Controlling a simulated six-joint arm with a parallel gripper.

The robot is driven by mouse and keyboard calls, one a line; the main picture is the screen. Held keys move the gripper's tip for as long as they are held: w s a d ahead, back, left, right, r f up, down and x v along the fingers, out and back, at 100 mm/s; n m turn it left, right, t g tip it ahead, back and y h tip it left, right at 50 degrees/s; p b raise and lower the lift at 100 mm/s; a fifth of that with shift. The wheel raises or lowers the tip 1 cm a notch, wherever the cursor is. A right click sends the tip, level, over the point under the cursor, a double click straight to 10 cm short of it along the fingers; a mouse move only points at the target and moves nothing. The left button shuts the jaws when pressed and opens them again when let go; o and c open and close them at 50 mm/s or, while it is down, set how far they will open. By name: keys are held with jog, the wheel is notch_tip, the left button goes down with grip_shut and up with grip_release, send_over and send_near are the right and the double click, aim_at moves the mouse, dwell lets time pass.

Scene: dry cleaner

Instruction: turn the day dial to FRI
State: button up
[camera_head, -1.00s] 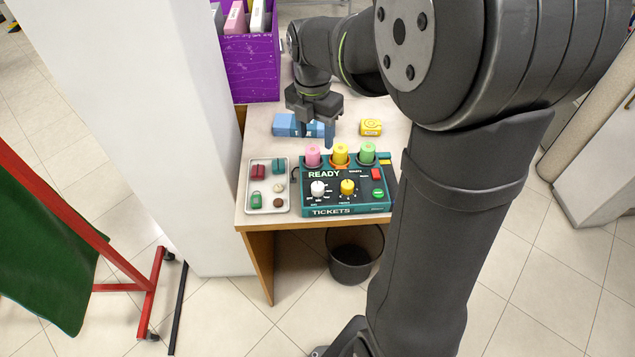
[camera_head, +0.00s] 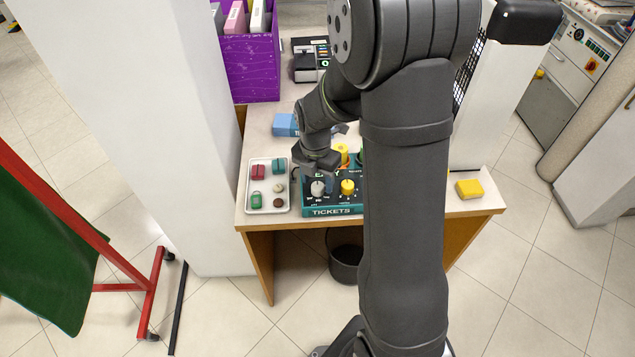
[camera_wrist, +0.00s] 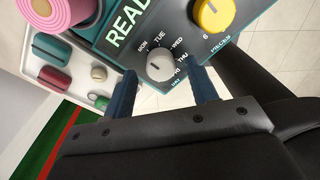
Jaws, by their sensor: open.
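The teal ticket panel (camera_head: 334,210) stands on the counter. Its day dial (camera_head: 317,188) is a small whitish knob at the panel's front left. In the wrist view the day dial (camera_wrist: 159,65) is ringed by day labels from MON round past THU; the label below THU is partly blurred. A dark line shows on the knob, but I cannot tell which day it marks. My gripper (camera_wrist: 164,88) is open and empty. Its two blue fingers are apart, with the dial just beyond the tips and roughly between them. In the head view my gripper (camera_head: 325,178) is close above the dial.
A yellow dial (camera_head: 347,187) sits right of the day dial. Pink and yellow ticket rolls (camera_wrist: 58,12) (camera_head: 341,152) stand behind. A tray (camera_head: 268,208) of small items lies left. A blue box (camera_head: 284,125) is behind; a yellow box (camera_head: 469,189) lies right.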

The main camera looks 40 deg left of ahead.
jog(key=shift+f, duration=0.8)
jog(key=shift+c, duration=0.4)
jog(key=c, duration=0.9)
